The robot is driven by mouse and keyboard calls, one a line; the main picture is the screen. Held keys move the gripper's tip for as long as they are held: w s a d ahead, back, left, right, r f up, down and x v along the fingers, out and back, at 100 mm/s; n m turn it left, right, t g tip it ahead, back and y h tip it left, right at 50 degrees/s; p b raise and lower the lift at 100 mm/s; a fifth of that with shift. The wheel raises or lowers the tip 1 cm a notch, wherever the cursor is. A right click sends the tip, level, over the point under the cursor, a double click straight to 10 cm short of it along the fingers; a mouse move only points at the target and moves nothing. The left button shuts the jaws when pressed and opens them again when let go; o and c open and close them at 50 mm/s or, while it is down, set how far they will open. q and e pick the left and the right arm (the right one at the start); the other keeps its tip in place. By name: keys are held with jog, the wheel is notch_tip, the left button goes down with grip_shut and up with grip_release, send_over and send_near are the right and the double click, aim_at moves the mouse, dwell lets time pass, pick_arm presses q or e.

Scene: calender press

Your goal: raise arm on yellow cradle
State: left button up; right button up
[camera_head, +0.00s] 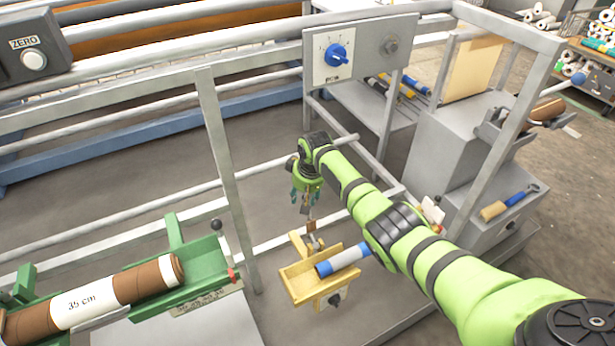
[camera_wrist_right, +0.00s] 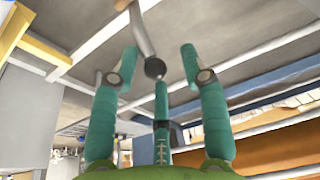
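The yellow cradle (camera_head: 300,286) stands low beside the grey frame in the head view and holds a white roll with blue ends (camera_head: 342,260). My right gripper (camera_head: 307,201) hangs just above the cradle's back side, pointing down. In the right wrist view its teal fingers (camera_wrist_right: 155,80) are spread apart, with nothing clasped. A grey metal lever with a dark round end (camera_wrist_right: 154,67) shows between and beyond the fingertips; I cannot tell whether they touch it. A slim rod below the gripper in the head view is partly hidden by the fingers. My left gripper is out of view.
A green cradle (camera_head: 205,262) with a brown 35 cm roll (camera_head: 150,281) lies to the left. Grey posts and rails (camera_head: 222,160) stand close to my right gripper. A panel with a blue knob (camera_head: 337,54) is behind. A grey cabinet (camera_head: 452,140) stands right.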

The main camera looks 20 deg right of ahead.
jog(key=v, duration=1)
jog(key=shift+r, duration=0.3)
jog(key=shift+w, duration=0.1)
